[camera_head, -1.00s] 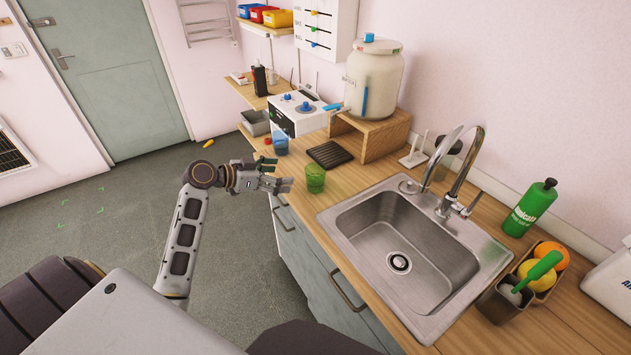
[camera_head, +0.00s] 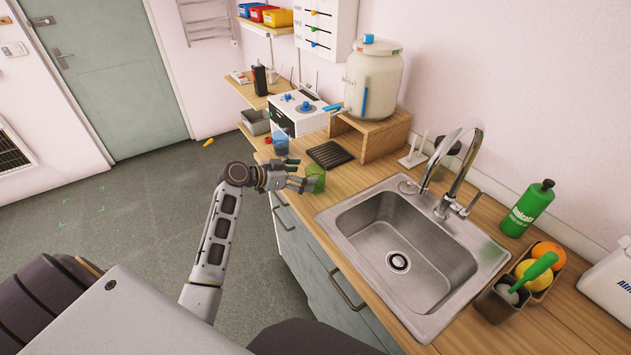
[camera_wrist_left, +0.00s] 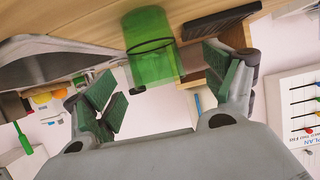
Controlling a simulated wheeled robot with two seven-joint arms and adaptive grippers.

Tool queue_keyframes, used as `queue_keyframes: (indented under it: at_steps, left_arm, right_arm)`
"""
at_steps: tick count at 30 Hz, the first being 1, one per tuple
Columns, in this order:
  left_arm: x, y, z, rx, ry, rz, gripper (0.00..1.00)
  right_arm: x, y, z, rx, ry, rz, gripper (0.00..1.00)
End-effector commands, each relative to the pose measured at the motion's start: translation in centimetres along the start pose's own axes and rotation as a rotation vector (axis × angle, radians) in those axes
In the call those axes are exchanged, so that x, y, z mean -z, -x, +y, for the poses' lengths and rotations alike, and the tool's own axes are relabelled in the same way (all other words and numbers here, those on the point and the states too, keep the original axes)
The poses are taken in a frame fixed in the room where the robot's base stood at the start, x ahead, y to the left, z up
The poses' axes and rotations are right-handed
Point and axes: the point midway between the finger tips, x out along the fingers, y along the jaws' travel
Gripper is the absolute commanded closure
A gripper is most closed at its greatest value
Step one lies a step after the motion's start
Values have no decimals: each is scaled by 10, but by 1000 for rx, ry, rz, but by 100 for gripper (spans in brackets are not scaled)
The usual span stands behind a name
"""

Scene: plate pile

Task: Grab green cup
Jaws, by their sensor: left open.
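The green cup (camera_head: 316,180) is a see-through green tumbler standing upright on the wooden counter, left of the sink. My left gripper (camera_head: 303,177) is at the cup's left side in the head view, its fingertips reaching the cup. In the left wrist view the green cup (camera_wrist_left: 152,50) shows beyond and between the two open fingers (camera_wrist_left: 163,92) with green pads. The fingers are spread apart with a gap to the cup on each side, and nothing is held. My right gripper is not in view.
A blue cup (camera_head: 281,143) stands behind the gripper near the counter's left edge. A black ribbed mat (camera_head: 329,154) lies behind the green cup. The sink (camera_head: 345,217) is to its right, and a wooden stand (camera_head: 371,140) carries a large white dispenser (camera_head: 372,80).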

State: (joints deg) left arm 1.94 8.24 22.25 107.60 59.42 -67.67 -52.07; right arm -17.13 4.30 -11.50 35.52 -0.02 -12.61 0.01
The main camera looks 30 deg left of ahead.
Motion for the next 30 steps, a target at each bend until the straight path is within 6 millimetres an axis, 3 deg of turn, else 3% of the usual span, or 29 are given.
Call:
queue_keyframes:
  at_steps: [8, 15, 24, 30]
  left_arm:
    - [0, -3, 1, -1, 1, 0, 15]
    - [1, -21, 4, -2, 3, 1, 15]
    - [0, -48, 5, 0, 2, 1, 15]
    - [-1, -52, 5, 0, 1, -1, 15]
  right_arm:
    - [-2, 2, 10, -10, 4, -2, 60]
    - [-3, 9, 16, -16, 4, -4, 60]
    - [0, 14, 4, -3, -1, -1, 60]
    - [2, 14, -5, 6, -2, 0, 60]
